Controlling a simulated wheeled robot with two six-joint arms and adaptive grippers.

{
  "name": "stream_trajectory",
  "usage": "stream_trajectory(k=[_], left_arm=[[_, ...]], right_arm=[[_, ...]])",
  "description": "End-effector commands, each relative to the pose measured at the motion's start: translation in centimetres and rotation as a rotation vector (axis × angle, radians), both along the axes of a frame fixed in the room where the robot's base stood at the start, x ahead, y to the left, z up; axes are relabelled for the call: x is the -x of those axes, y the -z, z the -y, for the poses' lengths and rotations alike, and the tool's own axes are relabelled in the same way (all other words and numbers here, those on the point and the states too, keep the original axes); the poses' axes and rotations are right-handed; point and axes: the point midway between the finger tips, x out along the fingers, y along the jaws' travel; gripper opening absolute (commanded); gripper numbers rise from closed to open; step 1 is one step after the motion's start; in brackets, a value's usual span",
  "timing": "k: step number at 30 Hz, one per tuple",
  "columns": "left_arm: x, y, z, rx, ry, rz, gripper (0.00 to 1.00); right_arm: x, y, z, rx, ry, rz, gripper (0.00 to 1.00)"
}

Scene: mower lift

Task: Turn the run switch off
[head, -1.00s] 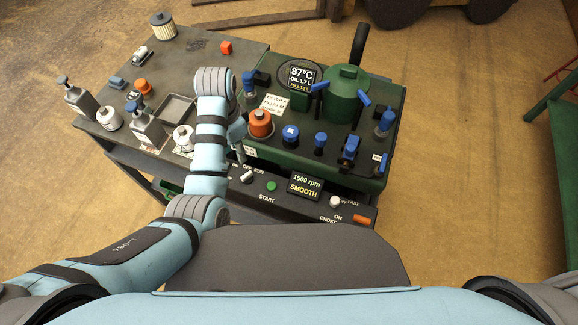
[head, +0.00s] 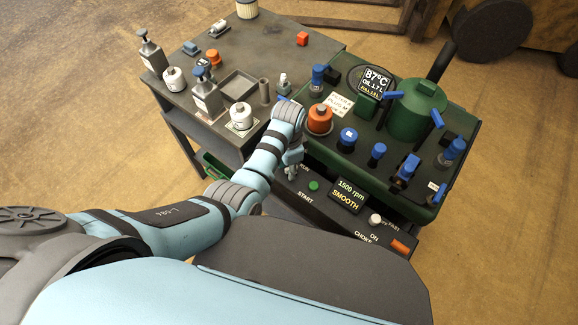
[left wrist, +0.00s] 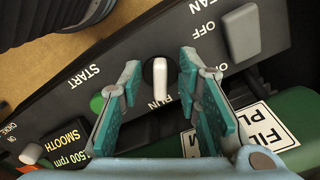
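The run switch (left wrist: 160,80) is a white lever on a dark round base, with the word RUN beside it in the left wrist view. My left gripper (left wrist: 159,66) is open, with one teal finger on each side of the lever and a gap visible on both sides. In the head view my left gripper (head: 292,170) is over the dark front panel (head: 330,215) and hides the switch. The display (head: 348,195) reads 1500 rpm SMOOTH. My right gripper is out of view.
A green START button (head: 314,186) is close to the left gripper. Another pale switch (left wrist: 242,33) is near it in the wrist view. A white knob (head: 375,220) and an orange choke switch (head: 400,246) are further right. The green machine (head: 345,158) rises behind the panel.

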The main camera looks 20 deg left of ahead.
Motion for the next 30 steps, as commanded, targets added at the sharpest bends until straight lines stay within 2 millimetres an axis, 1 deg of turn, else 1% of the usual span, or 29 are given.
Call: stream_trajectory(k=[1, 2, 7, 20, 26, 30], left_arm=[[0.0, -0.1, 0.0, 0.0, 0.0, 0.0, 0.31], [0.0, -0.1, 0.0, 0.0, 0.0, 0.0, 0.28], [0.0, -0.1, 0.0, 0.0, 0.0, 0.0, 0.0], [0.1, -0.2, 0.0, -0.001, -0.034, -0.002, 0.0], [0.1, -0.4, 0.1, 0.0, -0.127, -0.003, 0.0], [0.2, -0.4, 0.1, 0.0, -0.231, -0.003, 0.0]], right_arm=[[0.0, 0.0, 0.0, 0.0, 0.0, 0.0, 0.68], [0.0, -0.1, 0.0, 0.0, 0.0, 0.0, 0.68], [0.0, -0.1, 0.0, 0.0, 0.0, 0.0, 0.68], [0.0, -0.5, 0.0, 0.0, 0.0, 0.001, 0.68], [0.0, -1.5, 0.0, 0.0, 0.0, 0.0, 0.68], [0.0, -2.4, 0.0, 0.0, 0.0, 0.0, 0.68]])
